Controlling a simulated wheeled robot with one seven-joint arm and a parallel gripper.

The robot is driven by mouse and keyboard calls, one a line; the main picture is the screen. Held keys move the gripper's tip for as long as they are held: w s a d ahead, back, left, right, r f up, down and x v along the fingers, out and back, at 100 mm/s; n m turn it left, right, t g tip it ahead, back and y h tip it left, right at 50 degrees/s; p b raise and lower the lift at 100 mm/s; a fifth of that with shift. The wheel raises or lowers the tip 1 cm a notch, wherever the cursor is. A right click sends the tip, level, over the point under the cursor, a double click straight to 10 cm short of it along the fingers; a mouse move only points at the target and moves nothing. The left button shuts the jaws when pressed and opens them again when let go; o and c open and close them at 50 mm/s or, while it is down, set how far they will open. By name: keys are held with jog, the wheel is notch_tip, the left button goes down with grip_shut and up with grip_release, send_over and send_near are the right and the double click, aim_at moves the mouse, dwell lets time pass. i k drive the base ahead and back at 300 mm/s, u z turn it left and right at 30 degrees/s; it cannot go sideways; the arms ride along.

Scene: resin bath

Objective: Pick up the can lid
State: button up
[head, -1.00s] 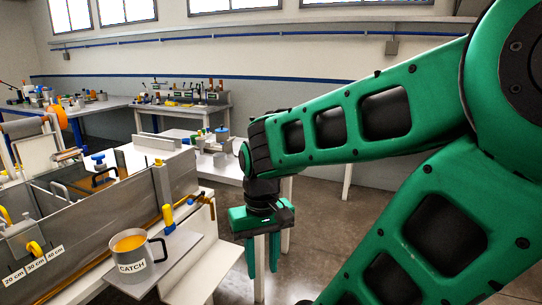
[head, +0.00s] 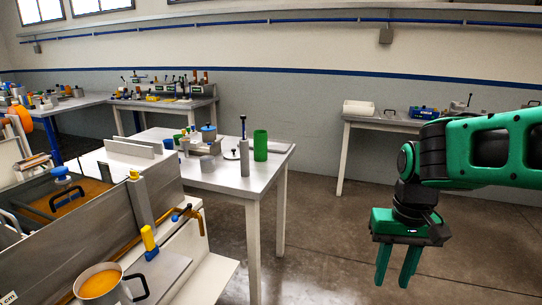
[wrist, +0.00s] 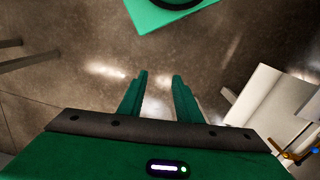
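On the grey-topped table (head: 225,176) in the middle of the head view, a small pale disc with a dark knob (head: 231,154) lies between a grey canister and a tall grey post. It may be the can lid, but it is too small to be sure. A grey can with a blue top (head: 209,132) stands behind it. My gripper (head: 393,278) hangs fingers down over the floor, well to the right of the table. In the wrist view my gripper (wrist: 159,76) has its two green fingers apart with nothing between them.
A green cylinder (head: 260,145) and a tall grey post (head: 244,150) stand on the same table. The resin bath (head: 85,235) and an orange-filled mug (head: 100,285) are at the lower left. Open floor (head: 325,245) lies between table and gripper.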

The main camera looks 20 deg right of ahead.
aim_at(233, 154)
jog(key=z, duration=0.65)
jog(key=i, duration=0.95)
jog(key=z, duration=0.7)
jog(key=i, duration=1.15)
jog(key=u, duration=0.55)
jog(key=i, duration=1.35)
jog(key=u, duration=0.7)
